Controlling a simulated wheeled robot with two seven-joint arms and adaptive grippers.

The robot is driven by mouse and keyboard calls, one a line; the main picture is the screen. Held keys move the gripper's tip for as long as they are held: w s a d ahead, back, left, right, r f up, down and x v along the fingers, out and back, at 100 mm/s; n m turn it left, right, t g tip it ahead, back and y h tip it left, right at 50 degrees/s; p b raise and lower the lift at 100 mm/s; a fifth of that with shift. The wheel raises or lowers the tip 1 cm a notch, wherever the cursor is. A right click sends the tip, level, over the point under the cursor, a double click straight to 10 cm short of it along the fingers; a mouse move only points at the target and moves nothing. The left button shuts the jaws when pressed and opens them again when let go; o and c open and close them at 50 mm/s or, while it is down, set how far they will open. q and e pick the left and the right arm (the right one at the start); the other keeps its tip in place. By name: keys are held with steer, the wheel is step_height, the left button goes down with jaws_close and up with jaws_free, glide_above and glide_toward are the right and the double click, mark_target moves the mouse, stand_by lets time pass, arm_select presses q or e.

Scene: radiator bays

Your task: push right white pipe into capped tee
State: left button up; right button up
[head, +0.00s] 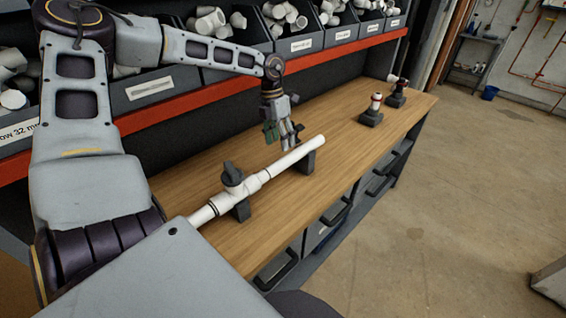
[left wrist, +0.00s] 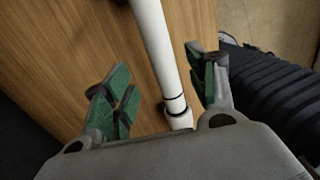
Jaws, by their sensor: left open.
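A white pipe (head: 299,155) lies along the bench and slopes up to the right in the head view. Its far part rests on a dark support (head: 307,163). Its near end meets a white fitting (head: 252,184) with dark rings, probably the capped tee, held beside a dark knobbed clamp (head: 232,174). Whether the pipe is fully seated I cannot tell. My left gripper (head: 284,134) is open above and behind the pipe. In the left wrist view, the pipe (left wrist: 153,35) runs between the spread green-padded fingers (left wrist: 163,88), apparently untouched. My right gripper is not in view.
Two small stands with white fittings (head: 376,103) (head: 397,89) are at the bench's far end. Bins of white fittings (head: 300,44) line the back above a red rail (head: 215,88). The wooden bench top (head: 345,142) is clear between the pipe and stands.

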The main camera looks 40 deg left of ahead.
mark_target(283, 158)
arm_select(q)
steer(key=f+b, duration=0.1)
steer(key=f, duration=0.1)
steer(key=d+f+b, duration=0.1)
steer(key=f, duration=0.2)
steer(key=shift+f, duration=0.25)
steer(key=shift+d+f+b, duration=0.2)
steer(key=shift+f+b, duration=0.15)
steer(key=shift+f, duration=0.35)
steer(key=shift+d+f, duration=0.1)
steer(key=shift+f, duration=0.35)
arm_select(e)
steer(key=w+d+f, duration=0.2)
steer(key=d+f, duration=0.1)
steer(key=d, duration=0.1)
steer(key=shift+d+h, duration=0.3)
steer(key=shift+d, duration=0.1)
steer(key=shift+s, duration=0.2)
arm_select(q)
steer(key=shift+c, duration=0.5)
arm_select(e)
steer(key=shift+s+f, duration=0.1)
arm_select(q)
steer(key=shift+c, duration=1.1)
steer(key=c, duration=0.9)
jaws_close()
